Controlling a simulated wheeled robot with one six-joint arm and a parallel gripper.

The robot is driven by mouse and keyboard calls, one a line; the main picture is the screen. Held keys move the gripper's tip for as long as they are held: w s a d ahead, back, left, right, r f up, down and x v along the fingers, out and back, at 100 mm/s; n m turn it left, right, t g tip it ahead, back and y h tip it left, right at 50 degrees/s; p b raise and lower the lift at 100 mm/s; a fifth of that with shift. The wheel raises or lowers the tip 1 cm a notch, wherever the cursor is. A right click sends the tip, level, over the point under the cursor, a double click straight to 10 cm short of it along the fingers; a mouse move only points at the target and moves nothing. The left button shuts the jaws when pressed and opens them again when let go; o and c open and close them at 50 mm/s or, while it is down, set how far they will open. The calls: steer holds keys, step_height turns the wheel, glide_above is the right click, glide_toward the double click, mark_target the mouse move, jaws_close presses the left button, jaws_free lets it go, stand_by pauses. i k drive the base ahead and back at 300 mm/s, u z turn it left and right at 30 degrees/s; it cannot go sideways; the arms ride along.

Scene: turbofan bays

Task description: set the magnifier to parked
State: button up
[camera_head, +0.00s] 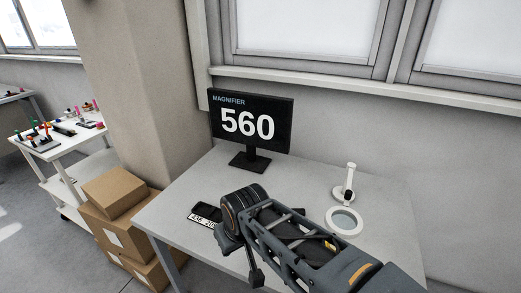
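The magnifier (345,222) is a white ring with a pale lens, low over the right part of the light grey table (190,190). A white post (348,180) with a small dark spot stands just behind it. The black display (248,122) at the back of the table reads "MAGNIFIER 560". My arm reaches in from the lower right, and its dark joint is over the table's front middle, left of the magnifier.
A small black device with a number label (205,215) lies near the table's front left edge. Cardboard boxes (115,192) are stacked left of the table. A white cart (62,140) with small coloured parts stands farther left. The wall and windows bound the back.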

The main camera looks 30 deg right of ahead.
mark_target(344, 209)
steer(key=k, duration=0.9)
steer(key=u, duration=1)
steer(key=i, duration=0.8)
steer(key=z, duration=2.8)
steer(key=i, duration=0.5)
steer(key=z, duration=0.05)
